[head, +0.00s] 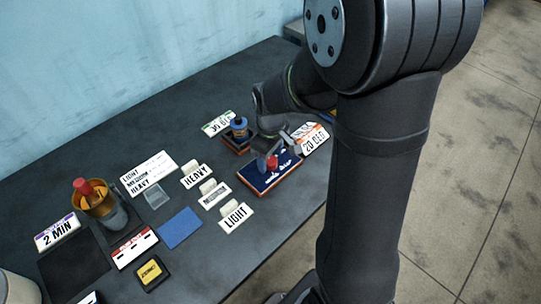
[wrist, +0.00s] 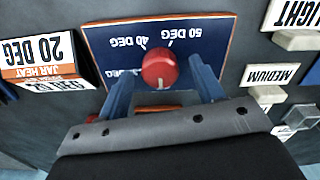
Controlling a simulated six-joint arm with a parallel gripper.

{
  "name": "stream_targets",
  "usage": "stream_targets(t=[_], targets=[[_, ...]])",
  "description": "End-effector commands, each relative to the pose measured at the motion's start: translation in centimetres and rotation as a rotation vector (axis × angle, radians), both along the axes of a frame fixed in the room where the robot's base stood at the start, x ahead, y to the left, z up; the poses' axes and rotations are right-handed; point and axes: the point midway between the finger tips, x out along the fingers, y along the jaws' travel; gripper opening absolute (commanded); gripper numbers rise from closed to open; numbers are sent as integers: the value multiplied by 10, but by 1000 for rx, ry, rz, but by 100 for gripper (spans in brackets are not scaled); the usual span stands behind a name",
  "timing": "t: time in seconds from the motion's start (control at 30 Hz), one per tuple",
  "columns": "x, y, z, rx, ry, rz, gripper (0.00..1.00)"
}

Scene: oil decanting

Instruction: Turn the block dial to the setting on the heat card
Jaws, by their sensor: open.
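The dial block (head: 258,181) is a dark blue panel with an orange edge, right of the table's middle. Its red knob (head: 271,163) also shows in the wrist view (wrist: 160,66). There the block (wrist: 110,45) reads 40 DEG and 50 DEG, with another label partly hidden by a finger. A pale mark on the knob seems to point toward the picture's bottom. My gripper (wrist: 165,72) is open, with one blue finger on each side of the knob; contact cannot be told. The orange-and-white jar heat card (head: 314,139) reads 20 DEG, also in the wrist view (wrist: 42,60).
A blue-topped bottle (head: 239,125) and a green-edged card (head: 217,123) stand behind the block. Label holders reading HEAVY (head: 197,176), MEDIUM (wrist: 270,74) and LIGHT (head: 235,216) stand to its left. A blue mat (head: 181,227) lies flat farther left.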

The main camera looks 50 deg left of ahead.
Motion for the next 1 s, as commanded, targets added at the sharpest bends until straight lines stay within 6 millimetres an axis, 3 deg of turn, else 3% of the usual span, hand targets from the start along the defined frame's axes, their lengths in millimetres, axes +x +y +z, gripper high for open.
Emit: stream_targets(t=[0.3, 0.53, 1.0], targets=[[0, 0, -2, 1, -1, 0, 59], [0, 0, -2, 1, -1, 0, 16], [0, 0, -2, 0, -1, -112, 16]])
